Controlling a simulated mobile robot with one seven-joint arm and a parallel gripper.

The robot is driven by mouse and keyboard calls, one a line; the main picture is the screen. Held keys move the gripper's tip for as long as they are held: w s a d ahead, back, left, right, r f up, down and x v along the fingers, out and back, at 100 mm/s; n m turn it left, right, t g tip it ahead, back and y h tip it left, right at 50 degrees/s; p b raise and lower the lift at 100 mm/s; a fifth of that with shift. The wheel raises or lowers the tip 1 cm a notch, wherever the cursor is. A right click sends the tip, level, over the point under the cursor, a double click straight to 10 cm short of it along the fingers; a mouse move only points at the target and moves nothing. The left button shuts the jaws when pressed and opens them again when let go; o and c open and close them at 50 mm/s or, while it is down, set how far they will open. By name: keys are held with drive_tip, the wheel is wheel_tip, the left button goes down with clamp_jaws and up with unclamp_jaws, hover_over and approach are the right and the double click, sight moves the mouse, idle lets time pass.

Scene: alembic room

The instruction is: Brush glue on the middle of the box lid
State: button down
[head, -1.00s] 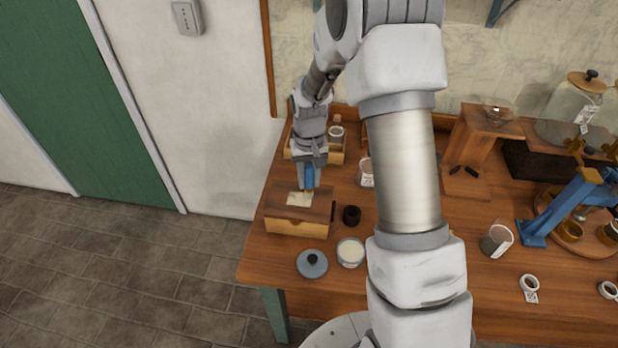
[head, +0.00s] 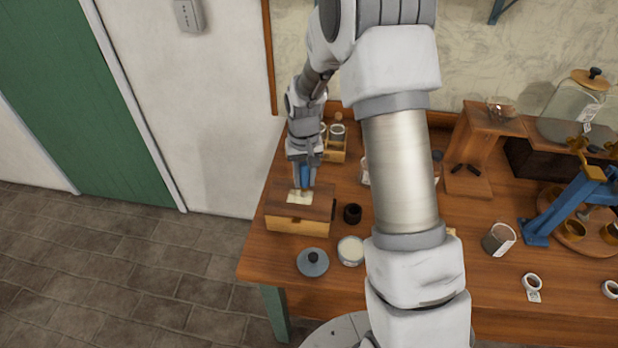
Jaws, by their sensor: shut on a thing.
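The wooden box (head: 297,226) stands at the left end of the workbench, with its dark brown lid (head: 279,205) on top. A pale cream patch (head: 298,198) lies near the middle of the lid. My gripper (head: 304,168) is shut on a brush with a blue handle (head: 305,176). The brush points down, its tip at the back part of the patch; I cannot tell whether it touches. A round open jar with cream-coloured contents (head: 350,250) stands in front of the box to the right, with a grey knobbed lid (head: 312,262) beside it.
A small dark pot (head: 352,213) stands just right of the box. A wooden tray with jars (head: 333,150) is behind it. My arm hides the bench's middle.

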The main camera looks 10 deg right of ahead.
drive_tip(key=shift+w+a, duration=0.35)
drive_tip(key=shift+a, duration=0.45)
drive_tip(key=shift+w+a, duration=0.35)
drive_tip(key=shift+a, duration=0.45)
drive_tip(key=shift+s+d+b, duration=0.1)
drive_tip(key=shift+s+d, duration=0.2)
drive_tip(key=shift+d, duration=0.45)
drive_tip(key=shift+s+d+b, duration=0.15)
drive_tip(key=shift+s+d, duration=0.2)
drive_tip(key=shift+d, duration=0.35)
drive_tip(key=shift+s+d+b, duration=0.1)
drive_tip(key=shift+s+d, duration=0.2)
drive_tip(key=shift+d, duration=0.45)
drive_tip(key=shift+s+a, duration=0.35)
drive_tip(key=shift+s, duration=0.4)
drive_tip(key=shift+w+a+b, duration=0.1)
drive_tip(key=shift+w+a, duration=0.2)
drive_tip(key=shift+a, duration=0.45)
drive_tip(key=shift+w+a+b, duration=0.15)
drive_tip(key=shift+w+a, duration=0.15)
drive_tip(key=shift+a, duration=0.4)
drive_tip(key=shift+w+a+b, duration=0.1)
drive_tip(key=shift+w+a, duration=0.2)
drive_tip(key=shift+a, duration=0.45)
drive_tip(key=shift+s+d, duration=0.3)
drive_tip(key=shift+d, duration=0.45)
drive_tip(key=shift+s+d, duration=0.3)
drive_tip(key=shift+d, duration=0.45)
drive_tip(key=shift+s+d, duration=0.3)
drive_tip(key=shift+d, duration=0.45)
